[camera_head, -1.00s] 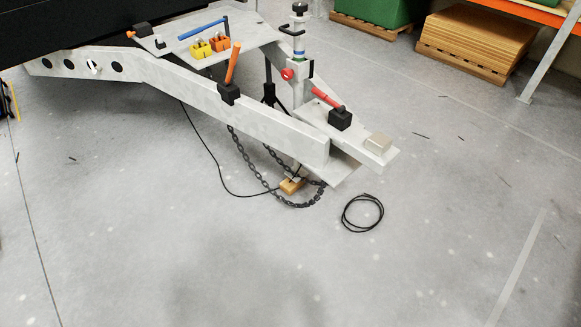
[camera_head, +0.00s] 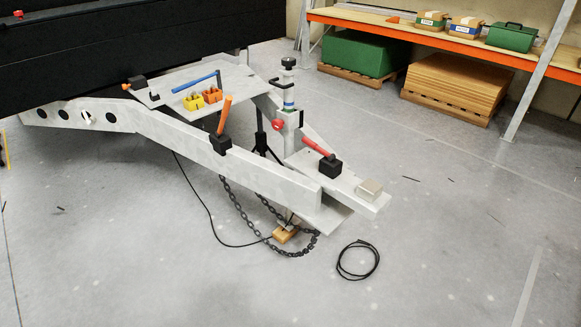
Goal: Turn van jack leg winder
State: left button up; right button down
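The pale grey caravan chassis drawbar (camera_head: 240,157) runs from the left to the centre. Near its tip stands an upright jack post (camera_head: 289,100) with a black top, a blue band and a red knob (camera_head: 277,124). A black crank-like handle (camera_head: 279,84) sticks out from the post's upper part. A blue bar (camera_head: 194,84) lies over the top plate, beside yellow and orange blocks. An orange lever (camera_head: 224,114) and a red lever (camera_head: 318,147) rise from black mounts. I cannot tell which part is the jack leg winder. Neither of my grippers is in view.
A black chain (camera_head: 250,222) hangs to the floor by a wooden block (camera_head: 286,234). A coiled black cable (camera_head: 358,261) lies on the floor. An orange-edged workbench (camera_head: 430,40) stands behind, with stacked boards (camera_head: 455,83) under it.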

aim_at(288, 63)
jog(key=i+z, duration=0.5)
jog(key=i, duration=0.8)
